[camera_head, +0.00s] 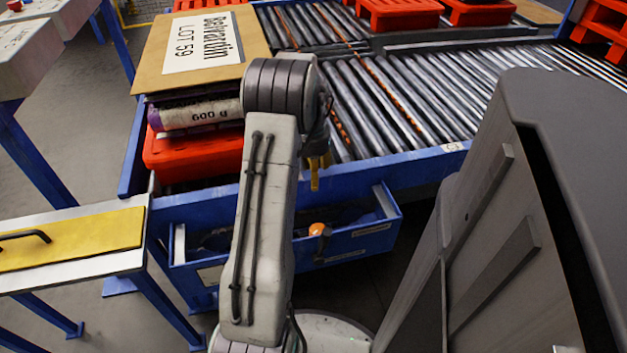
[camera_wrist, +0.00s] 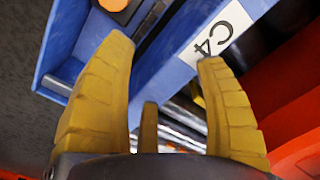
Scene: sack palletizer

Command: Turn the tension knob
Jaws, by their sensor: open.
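An orange round knob (camera_head: 318,229) with a dark stem sits at the front of the open blue drawer (camera_head: 372,236), below the conveyor's side rail. I cannot tell for sure that it is the tension knob. An orange round part (camera_wrist: 113,4) on a dark mount is cut off by the top edge of the wrist view. My gripper (camera_head: 316,178) has yellow fingers and hangs above the drawer, apart from the orange knob. In the wrist view my gripper (camera_wrist: 165,65) is open, with nothing between its fingers. My arm hides part of the drawer.
The roller conveyor (camera_head: 405,85) has a blue side rail. A sack (camera_head: 200,113) lies under a cardboard sheet (camera_head: 150,62), above a red pallet (camera_head: 190,153). A table with a yellow panel (camera_head: 75,240) stands left.

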